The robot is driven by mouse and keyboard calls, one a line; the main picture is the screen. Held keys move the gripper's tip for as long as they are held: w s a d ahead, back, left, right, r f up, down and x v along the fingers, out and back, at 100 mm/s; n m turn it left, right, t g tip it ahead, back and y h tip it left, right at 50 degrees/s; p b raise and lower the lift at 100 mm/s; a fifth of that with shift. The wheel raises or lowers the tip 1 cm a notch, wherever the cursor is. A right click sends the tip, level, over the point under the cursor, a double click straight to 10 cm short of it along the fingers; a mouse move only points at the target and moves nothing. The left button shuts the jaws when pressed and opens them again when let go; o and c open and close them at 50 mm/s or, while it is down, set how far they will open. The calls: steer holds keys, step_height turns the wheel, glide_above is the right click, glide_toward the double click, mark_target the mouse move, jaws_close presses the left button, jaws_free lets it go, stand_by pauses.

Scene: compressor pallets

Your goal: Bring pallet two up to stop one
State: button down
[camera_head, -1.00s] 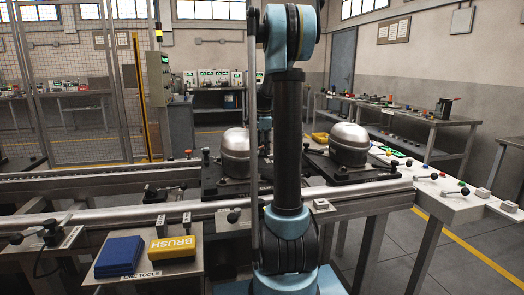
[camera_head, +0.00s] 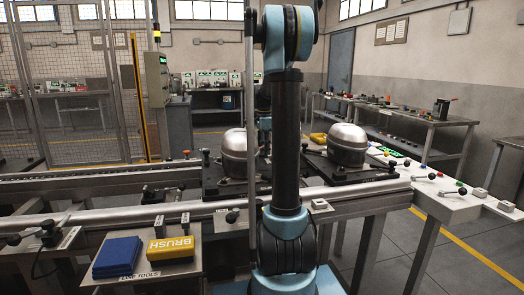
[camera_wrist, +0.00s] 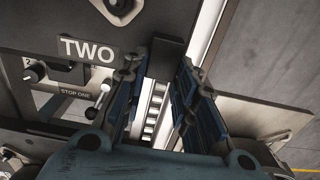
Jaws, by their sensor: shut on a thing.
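In the wrist view, a dark plate with a TWO label (camera_wrist: 88,50), pallet two, fills the upper left. My gripper (camera_wrist: 164,80) is shut on a black upright tab (camera_wrist: 167,58) at the plate's edge. A STOP ONE label (camera_wrist: 76,94) sits below the plate, beside a small lever with a pale knob (camera_wrist: 104,88). In the head view, a left compressor (camera_head: 236,154) and a right compressor (camera_head: 346,146) stand on dark pallets on the line. I cannot tell there which pallet is two. My arm hides my gripper in that view.
A white panel with levers (camera_head: 440,190) is at the right end of the line. A mesh fence (camera_head: 75,80) stands behind on the left. Floor is clear at right.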

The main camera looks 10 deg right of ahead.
steer(key=shift+d+r, duration=0.1)
steer(key=shift+d, duration=0.25)
steer(key=c, duration=1.2)
jaws_free()
steer(key=shift+s+d, duration=0.1)
steer(key=shift+d, duration=0.1)
steer(key=shift+a, duration=0.1)
